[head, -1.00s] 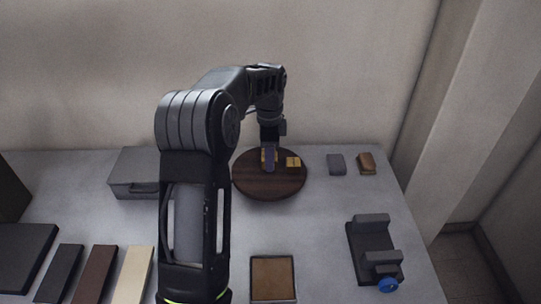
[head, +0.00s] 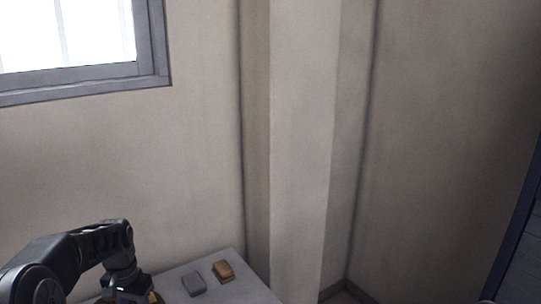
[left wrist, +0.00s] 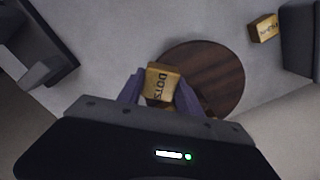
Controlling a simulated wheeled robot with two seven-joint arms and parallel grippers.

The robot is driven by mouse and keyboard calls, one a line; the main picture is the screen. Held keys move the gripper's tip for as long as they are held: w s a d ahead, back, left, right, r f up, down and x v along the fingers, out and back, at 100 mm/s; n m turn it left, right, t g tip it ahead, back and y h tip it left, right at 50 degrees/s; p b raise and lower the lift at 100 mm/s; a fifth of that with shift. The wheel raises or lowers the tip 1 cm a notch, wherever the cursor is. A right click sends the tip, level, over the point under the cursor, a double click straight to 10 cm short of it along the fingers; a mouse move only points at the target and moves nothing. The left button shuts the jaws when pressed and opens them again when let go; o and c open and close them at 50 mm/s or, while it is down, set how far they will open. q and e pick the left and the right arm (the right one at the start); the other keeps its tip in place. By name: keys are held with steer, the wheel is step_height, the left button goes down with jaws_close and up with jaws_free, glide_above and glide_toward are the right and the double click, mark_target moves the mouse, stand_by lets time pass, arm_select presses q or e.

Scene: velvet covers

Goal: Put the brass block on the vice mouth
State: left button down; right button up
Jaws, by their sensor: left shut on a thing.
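My left gripper (left wrist: 160,92) is shut on a brass-coloured block (left wrist: 163,72) with dark lettering. In the left wrist view the block overlaps the left part of a round dark wooden board (left wrist: 222,75); I cannot tell its height above it. In the head view my left gripper (head: 125,296) is cut off at the bottom edge. A dark stepped thing (left wrist: 30,72) at the upper left of the left wrist view looks like part of the vice; its mouth is not clear. The vice is outside the head view. My right gripper is not in view.
A second labelled, gold-coloured block (left wrist: 264,28) lies beside a dark grey box (left wrist: 300,40). In the head view a grey block (head: 193,284) and a brown block (head: 223,271) lie near the table's back corner, close to the wall and pillar (head: 300,140).

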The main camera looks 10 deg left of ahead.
arm_select(q)
steer(key=d, duration=1.9)
steer(key=shift+w+d+r+n, duration=0.3)
steer(key=shift+r, duration=0.05)
